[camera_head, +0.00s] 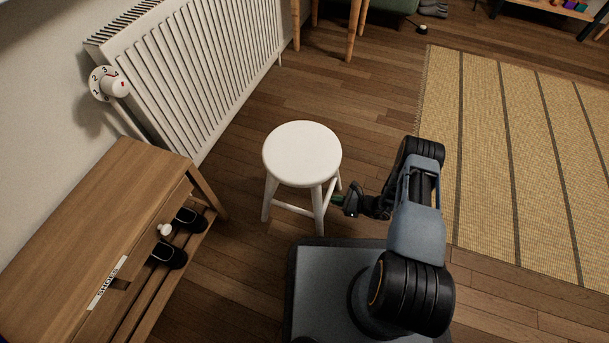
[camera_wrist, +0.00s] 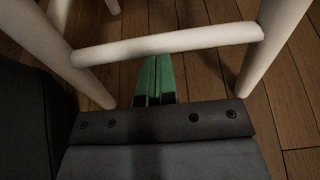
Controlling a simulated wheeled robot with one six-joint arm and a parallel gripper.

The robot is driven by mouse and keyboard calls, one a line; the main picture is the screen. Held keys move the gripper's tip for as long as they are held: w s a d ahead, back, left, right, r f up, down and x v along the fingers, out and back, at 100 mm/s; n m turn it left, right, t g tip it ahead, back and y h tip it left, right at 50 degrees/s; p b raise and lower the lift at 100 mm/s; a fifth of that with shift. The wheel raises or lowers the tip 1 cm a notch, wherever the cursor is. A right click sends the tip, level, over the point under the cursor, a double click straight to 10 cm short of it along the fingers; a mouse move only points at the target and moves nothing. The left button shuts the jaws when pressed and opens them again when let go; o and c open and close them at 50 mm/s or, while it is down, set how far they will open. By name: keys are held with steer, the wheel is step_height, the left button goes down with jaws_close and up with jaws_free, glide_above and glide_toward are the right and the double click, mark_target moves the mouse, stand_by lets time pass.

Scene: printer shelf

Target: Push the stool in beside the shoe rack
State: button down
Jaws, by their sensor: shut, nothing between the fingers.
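The white round stool (camera_head: 302,153) stands upright on the wooden floor in the middle of the head view. The wooden shoe rack (camera_head: 95,225) is to its left and nearer, with a floor gap between them. My gripper (camera_head: 337,199) is low at the stool's right side, by its legs. In the wrist view my gripper (camera_wrist: 153,80) shows closed green fingertips just at a white rung of the stool (camera_wrist: 170,45), between two legs. The tips seem partly covered by the rung; I cannot tell whether they touch it.
A white radiator (camera_head: 195,70) with a dial valve (camera_head: 108,84) is on the wall behind the rack. Dark shoes (camera_head: 168,254) sit on the rack's shelf. A striped rug (camera_head: 510,150) lies at right. Wooden furniture legs (camera_head: 355,30) stand at the back. Floor beyond the stool is clear.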

steer(key=shift+a+f, duration=0.1)
steer(key=shift+a, duration=0.2)
steer(key=w+a, duration=0.2)
steer(key=a, duration=0.4)
steer(key=shift+a, duration=0.25)
stand_by(0.5)
steer(key=shift+w+a, duration=0.1)
stand_by(0.3)
steer(key=w+a, duration=0.2)
steer(key=a, duration=0.4)
steer(key=shift+a, duration=0.2)
stand_by(0.4)
steer(key=shift+w, duration=0.1)
steer(key=w+a, duration=0.2)
steer(key=a, duration=0.4)
steer(key=shift+w+a, duration=0.15)
steer(key=shift+a, duration=0.2)
stand_by(0.5)
stand_by(0.4)
